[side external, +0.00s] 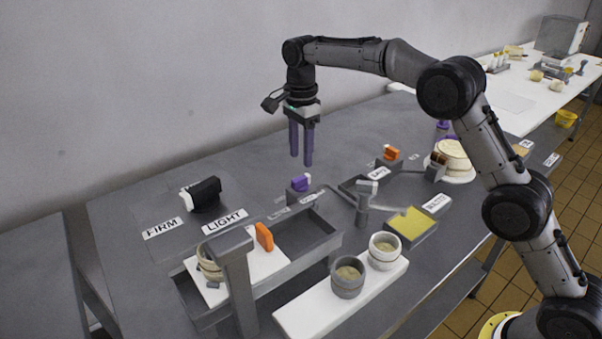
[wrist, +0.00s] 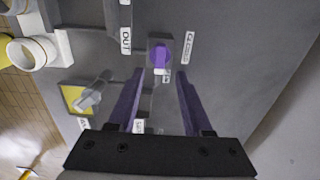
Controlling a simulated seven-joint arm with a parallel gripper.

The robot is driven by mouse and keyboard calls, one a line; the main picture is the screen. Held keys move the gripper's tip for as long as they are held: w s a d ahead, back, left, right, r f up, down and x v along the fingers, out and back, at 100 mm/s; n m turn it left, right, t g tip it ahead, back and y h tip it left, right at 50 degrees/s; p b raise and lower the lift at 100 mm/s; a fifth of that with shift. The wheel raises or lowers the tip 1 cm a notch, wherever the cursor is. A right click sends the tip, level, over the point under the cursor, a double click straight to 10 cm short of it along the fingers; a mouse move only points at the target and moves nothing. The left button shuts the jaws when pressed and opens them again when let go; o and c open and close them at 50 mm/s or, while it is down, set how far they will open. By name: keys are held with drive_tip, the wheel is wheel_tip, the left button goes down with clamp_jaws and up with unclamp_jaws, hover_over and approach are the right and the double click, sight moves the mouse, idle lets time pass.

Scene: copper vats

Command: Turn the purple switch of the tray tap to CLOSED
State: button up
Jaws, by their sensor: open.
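The purple switch (side external: 300,183) sits on a small dark block behind the right end of the grey tray (side external: 325,240). In the wrist view the purple switch (wrist: 161,54) is a rounded knob just beyond my fingertips, with a white label (wrist: 188,47) to its right and a small label below it. The lettering is too small to read surely. My gripper (side external: 301,161) points down above the switch with purple fingers apart. In the wrist view my gripper (wrist: 160,74) is open, with nothing between its fingers and apart from the switch.
A black-handled piece (side external: 204,194) stands by the FIRM and LIGHT labels. An orange piece (side external: 264,237) stands at the tray. A grey post with an arm (side external: 365,200), a yellow pad (side external: 411,226) and two cups on a white board (side external: 340,298) are nearby. The back left tabletop is clear.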

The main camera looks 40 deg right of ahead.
sight(301, 177)
drive_tip(key=shift+f, duration=3.2)
clamp_jaws()
